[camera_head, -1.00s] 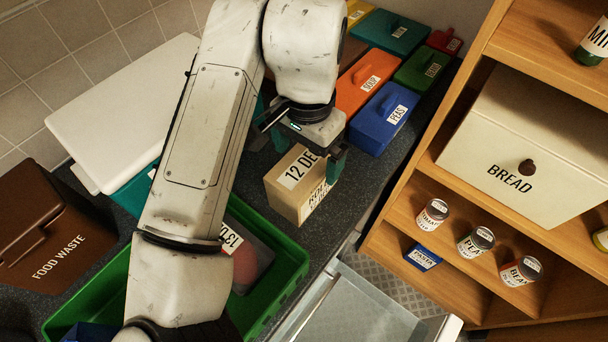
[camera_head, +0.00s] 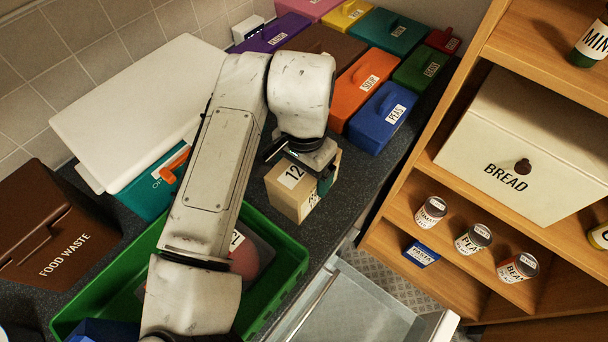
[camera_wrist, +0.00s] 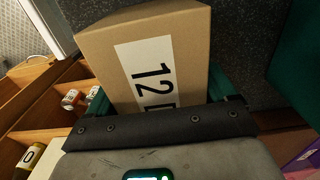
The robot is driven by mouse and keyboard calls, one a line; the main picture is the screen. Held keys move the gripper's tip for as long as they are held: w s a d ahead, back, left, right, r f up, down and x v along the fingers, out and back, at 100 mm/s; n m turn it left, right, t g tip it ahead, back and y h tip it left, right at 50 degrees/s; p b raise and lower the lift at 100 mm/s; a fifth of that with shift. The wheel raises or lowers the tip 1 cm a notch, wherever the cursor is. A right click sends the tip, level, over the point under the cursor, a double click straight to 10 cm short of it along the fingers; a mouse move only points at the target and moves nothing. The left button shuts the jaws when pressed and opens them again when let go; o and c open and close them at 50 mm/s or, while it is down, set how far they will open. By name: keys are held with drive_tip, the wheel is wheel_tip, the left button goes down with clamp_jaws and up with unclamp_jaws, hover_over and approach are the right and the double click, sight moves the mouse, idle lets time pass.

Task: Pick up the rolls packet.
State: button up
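A tan cardboard packet (camera_head: 294,200) stands on the dark counter; its white label starts with "12". No "rolls" wording is readable on it, so I cannot tell whether it is the rolls packet. My gripper (camera_head: 305,176) is over the packet, with a teal finger down its right side. In the wrist view, the packet (camera_wrist: 190,35) fills the space between my gripper's two teal fingers (camera_wrist: 158,100). They lie close along its opposite sides; whether they press on it I cannot tell. My gripper hides part of the packet's top.
A green crate (camera_head: 290,262) stands left of the packet, my arm partly covering it. The blue peas box (camera_head: 367,128) and orange soup box (camera_head: 352,92) are behind. A wooden shelf (camera_head: 400,200) with a bread bin (camera_head: 500,140) and tins is right. An open drawer (camera_head: 365,310) is in front.

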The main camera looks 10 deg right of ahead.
drive_tip(key=c, duration=0.7)
drive_tip(key=shift+r, duration=0.1)
